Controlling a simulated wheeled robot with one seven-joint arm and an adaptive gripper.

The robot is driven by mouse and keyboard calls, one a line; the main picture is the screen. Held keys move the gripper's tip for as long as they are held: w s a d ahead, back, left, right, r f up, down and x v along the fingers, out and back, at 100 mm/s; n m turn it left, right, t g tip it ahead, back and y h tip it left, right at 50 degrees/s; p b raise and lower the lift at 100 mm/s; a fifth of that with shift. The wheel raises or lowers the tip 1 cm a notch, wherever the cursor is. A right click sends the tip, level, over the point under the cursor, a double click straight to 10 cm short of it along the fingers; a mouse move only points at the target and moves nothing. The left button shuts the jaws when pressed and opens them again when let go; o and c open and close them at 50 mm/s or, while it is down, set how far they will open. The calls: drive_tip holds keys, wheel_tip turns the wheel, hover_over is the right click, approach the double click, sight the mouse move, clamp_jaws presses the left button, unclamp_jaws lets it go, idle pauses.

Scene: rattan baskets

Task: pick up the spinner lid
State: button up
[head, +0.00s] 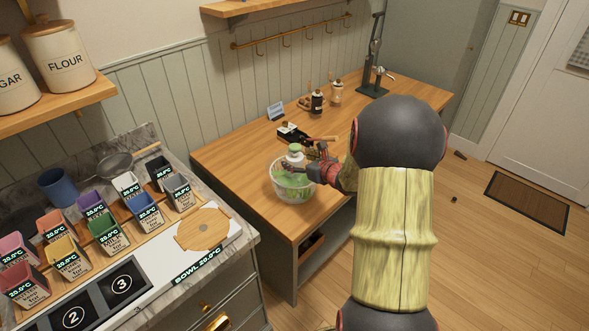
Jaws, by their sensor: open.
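A clear round bowl (279,190) with green inside stands near the left front edge of the wooden table. The spinner lid (293,163) appears to be on its top, with a pale knob rising from it; the lid's rim is too small to make out clearly. My gripper (311,168) is open at the right side of the knob, close above the bowl. I cannot tell whether it touches the lid. My arm hides part of the table to the right.
Behind the bowl lie dark tools or a box (291,134). Bottles (317,103) and a small sign (276,111) stand farther back. A dark metal stand (373,75) is at the back right. A counter with colored containers (109,238) and a round board (204,230) is at left.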

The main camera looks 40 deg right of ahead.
drive_tip(key=shift+x, duration=0.75)
drive_tip(key=shift+c, duration=0.7)
drive_tip(key=shift+r, duration=0.15)
drive_tip(key=c, duration=1.5)
